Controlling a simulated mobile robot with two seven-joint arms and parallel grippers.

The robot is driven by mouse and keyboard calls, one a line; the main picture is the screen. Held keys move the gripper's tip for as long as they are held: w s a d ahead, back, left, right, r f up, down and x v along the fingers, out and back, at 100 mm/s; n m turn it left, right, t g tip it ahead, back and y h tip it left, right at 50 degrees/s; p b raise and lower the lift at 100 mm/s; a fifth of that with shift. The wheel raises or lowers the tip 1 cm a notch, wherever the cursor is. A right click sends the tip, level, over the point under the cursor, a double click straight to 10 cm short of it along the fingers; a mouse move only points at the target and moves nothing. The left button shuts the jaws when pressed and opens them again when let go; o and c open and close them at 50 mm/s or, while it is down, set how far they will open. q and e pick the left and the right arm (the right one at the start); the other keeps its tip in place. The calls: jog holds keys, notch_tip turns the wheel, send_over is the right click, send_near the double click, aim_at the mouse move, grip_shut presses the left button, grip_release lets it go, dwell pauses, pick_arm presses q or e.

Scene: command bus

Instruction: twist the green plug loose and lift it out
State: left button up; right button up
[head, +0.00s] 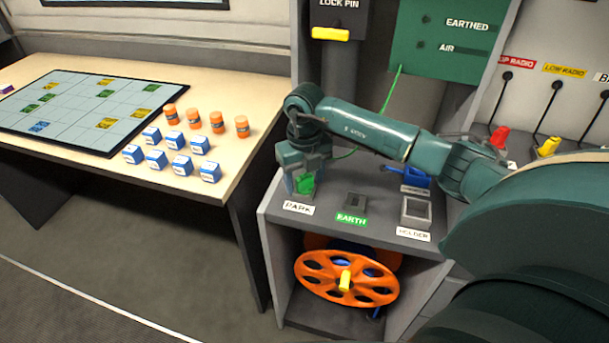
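The green plug (306,184) stands in the socket labelled PARK on the grey shelf, at the shelf's left end. A green cable runs from near it up to the green panel. My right gripper (304,180) is right above the plug and points down, with its fingers at either side of it. Whether the fingers touch the plug is too small to tell. The EARTH socket (355,201) is empty, to the right of the plug. My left gripper is not in view.
A square HOLDER socket (416,209) and a blue plug (417,178) are right of EARTH. An orange reel (346,279) sits below the shelf. A table (262,95) at left holds a map board (60,92), orange cylinders and blue-white blocks. A yellow lock pin (330,34) is above.

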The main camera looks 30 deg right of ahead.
jog(key=c, duration=0.9)
jog(key=shift+n+b, duration=0.4)
jog(key=shift+n, duration=0.4)
jog(key=shift+c, duration=0.2)
jog(key=shift+n, duration=1.2)
jog(key=shift+n+b, duration=0.6)
jog(key=shift+n, duration=0.1)
jog(key=n, duration=0.2)
jog(key=shift+n, duration=0.3)
